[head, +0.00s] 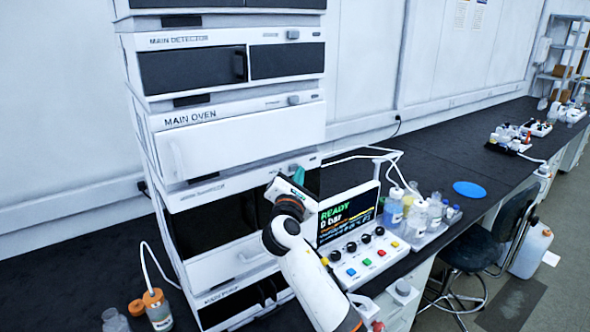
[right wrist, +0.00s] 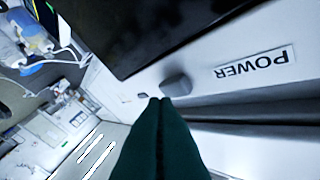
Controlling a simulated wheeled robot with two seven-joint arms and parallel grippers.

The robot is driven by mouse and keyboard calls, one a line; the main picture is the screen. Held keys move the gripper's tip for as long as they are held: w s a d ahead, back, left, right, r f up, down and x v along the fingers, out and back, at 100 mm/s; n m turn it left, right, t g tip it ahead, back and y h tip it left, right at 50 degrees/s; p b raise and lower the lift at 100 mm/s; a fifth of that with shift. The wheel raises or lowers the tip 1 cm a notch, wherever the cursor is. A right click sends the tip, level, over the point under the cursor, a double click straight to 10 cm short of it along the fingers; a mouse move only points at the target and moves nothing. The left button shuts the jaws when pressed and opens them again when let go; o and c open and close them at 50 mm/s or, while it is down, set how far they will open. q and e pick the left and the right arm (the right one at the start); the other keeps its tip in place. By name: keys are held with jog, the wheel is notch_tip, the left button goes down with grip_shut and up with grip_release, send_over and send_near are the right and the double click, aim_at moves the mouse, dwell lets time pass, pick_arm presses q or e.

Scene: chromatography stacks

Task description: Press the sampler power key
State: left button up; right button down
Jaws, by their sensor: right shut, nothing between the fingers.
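The sampler (head: 215,187) is the module below the main oven in the stack, with a dark front window. Its power key (right wrist: 176,84) is a small grey raised key beside a POWER label (right wrist: 255,64) in the right wrist view. In the head view my right gripper (head: 299,176) is at the right end of the sampler's upper strip and largely hides the key. Its green fingers (right wrist: 161,100) are shut and empty, with their tips just beside the key's lower edge. I cannot tell whether they touch it. My left gripper is not in view.
The main oven (head: 240,138) and main detector (head: 195,68) stand above, with similar keys. A control box with a READY screen (head: 347,213) stands close right of my right arm. Bottles (head: 415,218) sit beyond it. An orange-capped bottle (head: 157,310) stands at the lower left.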

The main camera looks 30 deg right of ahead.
jog(key=shift+w, duration=0.5)
dwell(0.4)
jog(key=shift+s, duration=0.15)
jog(key=shift+s+p, duration=0.65)
jog(key=shift+s, duration=0.2)
jog(key=s+p, duration=0.3)
jog(key=s, duration=0.3)
jog(key=shift+d, duration=0.25)
